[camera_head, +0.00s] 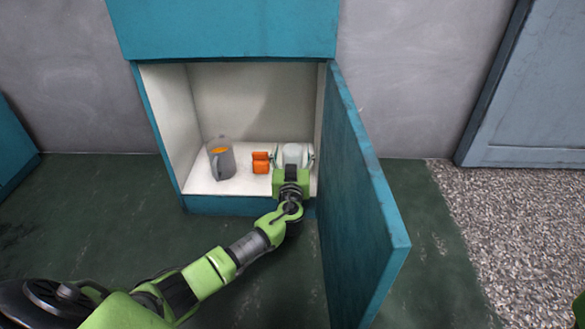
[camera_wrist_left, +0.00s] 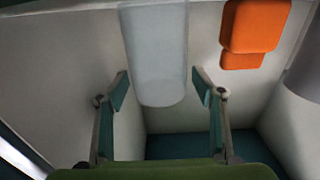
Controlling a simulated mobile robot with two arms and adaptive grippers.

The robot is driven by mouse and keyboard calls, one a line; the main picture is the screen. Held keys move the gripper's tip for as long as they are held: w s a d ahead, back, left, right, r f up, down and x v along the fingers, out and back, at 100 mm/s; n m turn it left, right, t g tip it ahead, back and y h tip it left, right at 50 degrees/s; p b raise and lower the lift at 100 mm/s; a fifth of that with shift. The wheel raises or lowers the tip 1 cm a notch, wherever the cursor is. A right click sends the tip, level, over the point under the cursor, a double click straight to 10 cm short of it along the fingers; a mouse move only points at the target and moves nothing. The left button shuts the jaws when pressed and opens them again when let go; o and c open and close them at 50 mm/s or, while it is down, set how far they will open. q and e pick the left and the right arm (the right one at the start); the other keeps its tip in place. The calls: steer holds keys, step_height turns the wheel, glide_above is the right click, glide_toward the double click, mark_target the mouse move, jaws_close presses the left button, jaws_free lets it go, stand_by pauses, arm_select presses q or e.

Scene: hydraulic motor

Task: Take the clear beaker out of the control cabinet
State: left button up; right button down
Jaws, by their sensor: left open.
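The clear beaker (camera_head: 293,154) stands inside the teal control cabinet (camera_head: 168,108), on the right part of its white floor. It also shows in the left wrist view as a pale, see-through cylinder (camera_wrist_left: 155,50). My left gripper (camera_head: 293,160) reaches into the cabinet at the beaker. Its fingers are open, one on each side of the beaker, with gaps visible in the left wrist view (camera_wrist_left: 160,92). The head view hides the lower part of the beaker behind the gripper. My right gripper is not in view.
A grey mug-like container (camera_head: 221,160) with orange on top stands at the left inside the cabinet. An orange object (camera_head: 260,163) stands just left of the beaker. The cabinet door (camera_head: 365,200) is swung open on the right, close to my left arm.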

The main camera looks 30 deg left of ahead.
arm_select(q)
steer(key=c, duration=1.3)
